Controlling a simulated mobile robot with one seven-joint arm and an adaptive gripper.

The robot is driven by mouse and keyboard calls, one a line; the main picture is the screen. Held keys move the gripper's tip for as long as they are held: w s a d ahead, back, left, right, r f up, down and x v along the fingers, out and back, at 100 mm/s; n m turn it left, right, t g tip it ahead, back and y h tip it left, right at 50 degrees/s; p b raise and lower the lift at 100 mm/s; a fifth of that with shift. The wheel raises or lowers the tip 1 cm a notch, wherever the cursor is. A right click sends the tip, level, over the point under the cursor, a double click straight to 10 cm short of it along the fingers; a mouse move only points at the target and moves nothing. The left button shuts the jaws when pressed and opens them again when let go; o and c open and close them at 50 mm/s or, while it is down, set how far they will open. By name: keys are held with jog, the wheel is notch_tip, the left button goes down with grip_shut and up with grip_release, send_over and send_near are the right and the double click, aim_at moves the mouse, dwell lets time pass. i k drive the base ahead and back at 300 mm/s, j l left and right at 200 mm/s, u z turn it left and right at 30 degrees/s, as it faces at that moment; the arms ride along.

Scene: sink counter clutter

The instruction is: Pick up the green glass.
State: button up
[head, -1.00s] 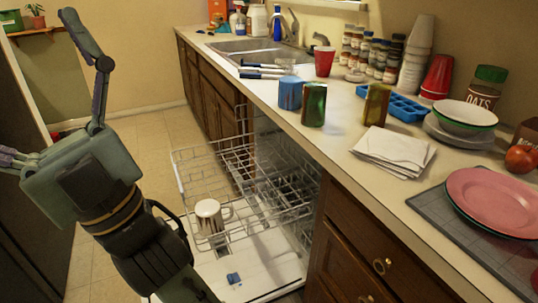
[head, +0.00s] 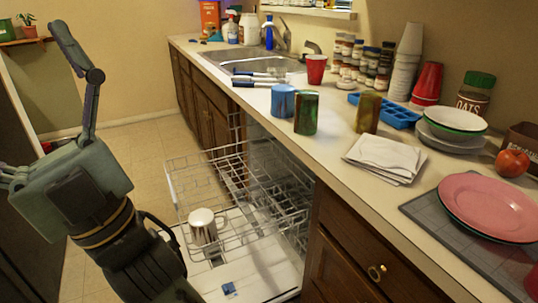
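The green glass (head: 306,112) stands upright on the counter near its front edge, above the open dishwasher. A blue cup (head: 283,101) stands close to its left, and an amber-olive glass (head: 366,111) stands to its right and a little back. My gripper (head: 38,105) is at the left of the head view, out over the floor and well apart from the glass. One finger points up and the other runs off the left edge. The fingers are spread wide with nothing visible between them.
The open dishwasher has its rack (head: 235,190) pulled out, with a metallic or white mug (head: 202,226). Napkins (head: 385,158), a blue ice tray (head: 398,115), a red cup (head: 316,69), bowls (head: 453,120) and a pink plate (head: 490,205) crowd the counter. The sink (head: 245,58) lies behind.

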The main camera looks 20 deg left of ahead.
aim_at(306, 113)
jog(key=j, duration=0.5)
jog(key=i+j+z, duration=0.1)
jog(key=j, duration=0.45)
jog(key=i+j, duration=0.2)
jog(key=j, duration=0.15)
